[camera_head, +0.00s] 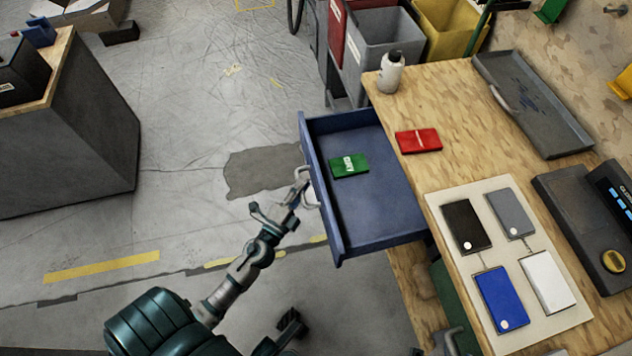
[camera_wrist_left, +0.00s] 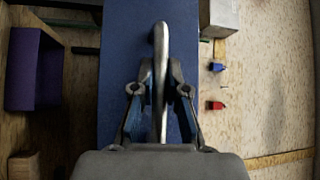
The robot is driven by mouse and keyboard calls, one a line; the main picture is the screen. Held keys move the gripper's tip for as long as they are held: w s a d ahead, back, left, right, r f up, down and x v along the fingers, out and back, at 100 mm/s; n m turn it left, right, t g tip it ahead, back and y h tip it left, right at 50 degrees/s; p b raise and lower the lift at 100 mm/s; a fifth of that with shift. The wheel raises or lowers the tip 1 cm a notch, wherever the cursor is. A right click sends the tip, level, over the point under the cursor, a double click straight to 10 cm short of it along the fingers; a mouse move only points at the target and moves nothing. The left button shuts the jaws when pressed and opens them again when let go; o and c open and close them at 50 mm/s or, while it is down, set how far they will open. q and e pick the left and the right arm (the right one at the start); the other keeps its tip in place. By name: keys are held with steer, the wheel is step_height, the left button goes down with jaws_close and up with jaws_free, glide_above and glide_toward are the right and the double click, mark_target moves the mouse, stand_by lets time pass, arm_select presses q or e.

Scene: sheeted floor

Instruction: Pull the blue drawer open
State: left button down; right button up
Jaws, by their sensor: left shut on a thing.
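The blue drawer (camera_head: 385,195) stands pulled out from the left side of the wooden workbench (camera_head: 400,115). A green packet (camera_head: 348,166) lies inside it. The drawer's pale handle (camera_head: 309,192) is on its front face. My left gripper (camera_head: 300,190) is shut on the handle, seen from the left of the drawer front. In the left wrist view the handle (camera_wrist_left: 161,70) runs between the two fingers, with the blue drawer front (camera_wrist_left: 185,30) behind it.
On the bench are a red packet (camera_head: 418,140), a white bottle (camera_head: 391,73), a grey tray (camera_head: 530,105) and a board with several coloured plates (camera_head: 470,260). Bins (camera_head: 375,40) stand behind. The floor left of the drawer is clear up to a grey cabinet (camera_head: 75,140).

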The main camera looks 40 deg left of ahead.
arm_select(q)
steer(key=shift+s+a+f, duration=0.15)
steer(key=shift+s+f, duration=0.15)
steer(key=shift+f, duration=0.05)
steer(key=c, duration=1.2)
jaws_free()
steer(key=shift+r, duration=0.15)
steer(key=s, duration=0.4)
steer(key=s+d+f, duration=0.1)
steer(key=s, duration=0.6)
steer(key=shift+s+d+f, duration=0.3)
steer(key=shift+f, duration=0.1)
